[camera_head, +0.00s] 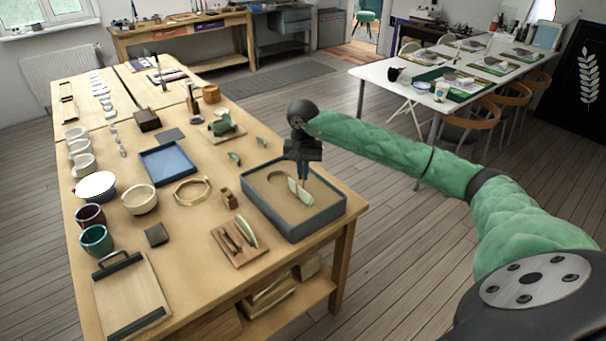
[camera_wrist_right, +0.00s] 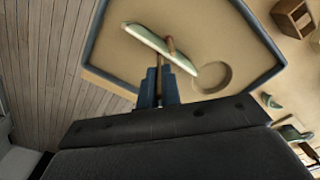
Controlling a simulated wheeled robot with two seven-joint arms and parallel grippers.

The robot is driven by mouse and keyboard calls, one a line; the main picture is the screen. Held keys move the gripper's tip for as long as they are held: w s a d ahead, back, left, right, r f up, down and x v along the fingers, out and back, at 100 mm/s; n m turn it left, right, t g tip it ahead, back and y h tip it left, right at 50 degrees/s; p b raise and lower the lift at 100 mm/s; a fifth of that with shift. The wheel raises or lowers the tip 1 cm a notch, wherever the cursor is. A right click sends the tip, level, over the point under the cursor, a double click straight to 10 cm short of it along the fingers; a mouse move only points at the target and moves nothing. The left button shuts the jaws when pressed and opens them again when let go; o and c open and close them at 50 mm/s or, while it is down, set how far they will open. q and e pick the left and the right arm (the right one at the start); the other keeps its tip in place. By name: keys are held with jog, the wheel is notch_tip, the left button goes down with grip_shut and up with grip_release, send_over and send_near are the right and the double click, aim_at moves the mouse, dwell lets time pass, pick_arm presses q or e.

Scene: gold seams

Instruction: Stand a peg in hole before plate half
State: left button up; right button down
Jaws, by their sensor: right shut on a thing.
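My right gripper (camera_head: 303,172) reaches straight down over the grey-rimmed sand tray (camera_head: 326,219). It is shut on a thin brown peg, which shows between its blue fingers in the wrist view (camera_wrist_right: 159,76). The peg's tip is close to a pale green plate half (camera_head: 301,194); I cannot tell if they touch or if the tip is in a hole. The plate half appears to stand on edge in the sand and shows across the wrist view (camera_wrist_right: 150,42). My left gripper is out of view.
A round hollow (camera_wrist_right: 212,77) lies in the sand beside the plate half. A wooden board with tools (camera_head: 239,243), a small wooden block (camera_head: 228,198) and a blue tray (camera_head: 167,164) are left of the sand tray. Bowls and cups fill the table's left side.

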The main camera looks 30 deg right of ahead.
jog(key=shift+r, duration=1.2)
jog(key=shift+f, duration=0.15)
jog(key=shift+f+b, duration=1.4)
jog(key=shift+b, duration=0.1)
jog(key=shift+f+b, duration=0.55)
jog(key=shift+b, duration=0.8)
dwell(1.2)
jog(key=shift+f+b, duration=0.45)
jog(key=shift+f, duration=0.05)
dwell(0.4)
dwell(0.4)
jog(key=c, duration=1.1)
grip_release()
